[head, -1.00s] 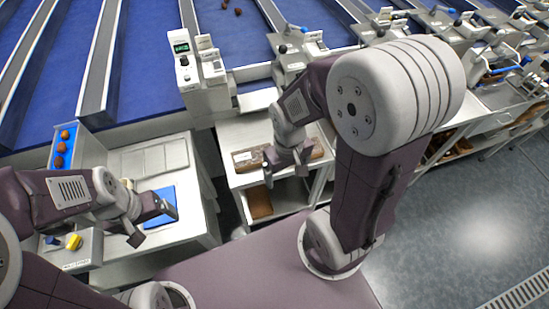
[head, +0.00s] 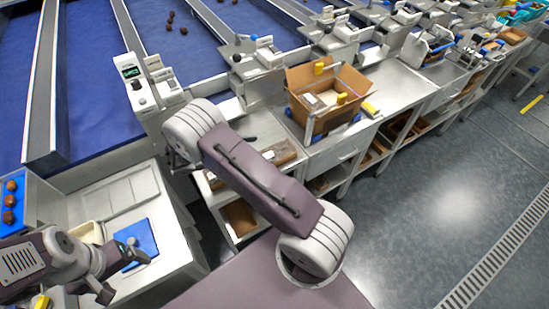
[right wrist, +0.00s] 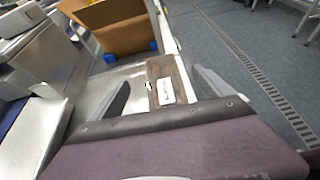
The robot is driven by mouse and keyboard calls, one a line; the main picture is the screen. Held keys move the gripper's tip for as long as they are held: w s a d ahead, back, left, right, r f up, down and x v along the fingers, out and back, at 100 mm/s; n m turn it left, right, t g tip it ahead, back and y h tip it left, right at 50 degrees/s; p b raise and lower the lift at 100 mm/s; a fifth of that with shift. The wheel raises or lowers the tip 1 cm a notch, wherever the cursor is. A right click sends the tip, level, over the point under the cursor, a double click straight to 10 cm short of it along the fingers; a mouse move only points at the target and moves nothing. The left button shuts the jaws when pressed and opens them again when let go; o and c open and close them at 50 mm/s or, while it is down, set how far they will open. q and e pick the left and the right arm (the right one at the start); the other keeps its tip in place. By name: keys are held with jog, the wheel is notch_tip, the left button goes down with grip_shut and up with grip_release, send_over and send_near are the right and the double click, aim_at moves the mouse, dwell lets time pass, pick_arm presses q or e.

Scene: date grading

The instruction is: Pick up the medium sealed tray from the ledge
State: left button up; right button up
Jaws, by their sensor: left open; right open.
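A sealed brown tray (head: 281,153) lies on the pale ledge, partly hidden behind my right arm in the head view. In the right wrist view a brown tray with a white label (right wrist: 166,91) lies on the ledge. My right gripper (right wrist: 161,77) is open, its two grey fingers on either side of the tray in that view. Whether they touch it, I cannot tell. The head view hides the right gripper behind its arm. My left gripper (head: 122,274) is open and empty beside a blue pad (head: 139,240) on the left bench.
An open cardboard box (head: 305,78) stands on the counter right of the tray; it also shows in the right wrist view (right wrist: 118,38). A brown tray (head: 239,217) sits on a lower shelf. A blue bin with dates (head: 25,230) is at left.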

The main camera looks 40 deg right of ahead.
aim_at(281, 149)
jog(key=shift+w+a+f, duration=0.1)
jog(key=shift+f, duration=0.4)
jog(key=p+x, duration=0.1)
jog(key=x, duration=0.3)
jog(key=p+x, duration=0.1)
jog(key=x, duration=0.4)
jog(key=shift+a+p, duration=0.1)
jog(key=shift+p, duration=0.25)
jog(key=shift+f, duration=0.1)
jog(key=c, duration=1.6)
